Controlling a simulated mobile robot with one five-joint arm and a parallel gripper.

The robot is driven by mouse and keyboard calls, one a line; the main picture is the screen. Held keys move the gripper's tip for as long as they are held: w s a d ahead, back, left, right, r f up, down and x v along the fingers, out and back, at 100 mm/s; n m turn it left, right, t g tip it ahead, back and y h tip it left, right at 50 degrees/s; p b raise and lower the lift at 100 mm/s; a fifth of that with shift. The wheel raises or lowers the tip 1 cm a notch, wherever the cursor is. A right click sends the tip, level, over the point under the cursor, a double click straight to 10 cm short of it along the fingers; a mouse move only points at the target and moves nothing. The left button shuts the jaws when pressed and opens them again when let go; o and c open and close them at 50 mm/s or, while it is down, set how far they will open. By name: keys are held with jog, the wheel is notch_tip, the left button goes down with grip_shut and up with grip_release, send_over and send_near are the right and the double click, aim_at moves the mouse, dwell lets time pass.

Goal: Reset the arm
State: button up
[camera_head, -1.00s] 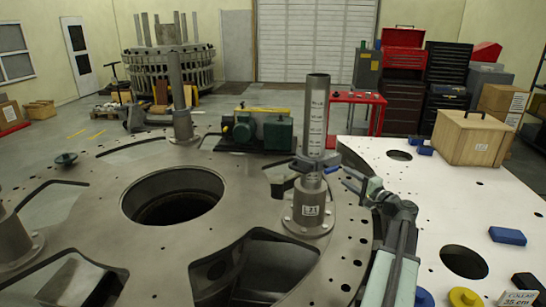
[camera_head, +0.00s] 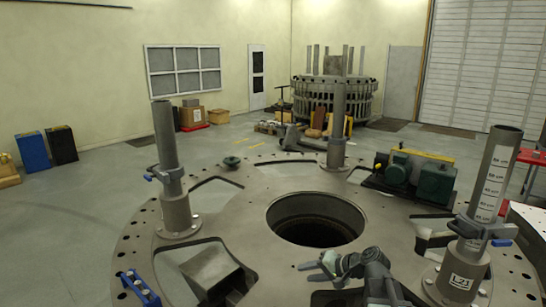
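My arm reaches in from the bottom edge of the head view over the turret plate (camera_head: 255,215). My gripper (camera_head: 304,272) is low in front of the plate's round central hole. Its two grey fingers point left and stand apart with nothing visible between them. The right post (camera_head: 494,180) with scale marks stands upright in a labelled base, with a dark collar (camera_head: 478,228) around it. My gripper is clear of this post, to its left.
A left post (camera_head: 165,135) carries a blue-handled collar. A far post (camera_head: 338,125) stands behind the hole. A green motor unit (camera_head: 420,176) sits at the plate's back right. A blue bracket (camera_head: 138,287) lies at the left front. Openings cut the plate.

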jog(key=s+a+f+n+g+h, duration=0.1)
jog(key=s+f, duration=0.1)
jog(key=s, duration=0.1)
jog(key=s+a+f+n+g+h, duration=0.1)
jog(key=s+f+g+h, duration=0.1)
jog(key=s+f, duration=0.1)
jog(key=s+a+f+n+g+h, duration=0.1)
jog(key=s+f+n+h, duration=0.1)
jog(key=s+f, duration=0.1)
jog(key=shift+s+a+f+g, duration=0.1)
jog(key=shift+s+g, duration=0.1)
jog(key=shift+s, duration=0.2)
jog(key=shift+s+a+f+g, duration=0.1)
jog(key=shift+s+g, duration=0.1)
jog(key=shift+s, duration=0.2)
jog(key=s+d+f+g+h, duration=0.1)
jog(key=s+d+h, duration=0.2)
jog(key=d, duration=0.4)
jog(key=shift+s+d+f+g+h, duration=0.15)
jog(key=shift+s+d+g+h, duration=0.15)
jog(key=shift+s+h, duration=0.15)
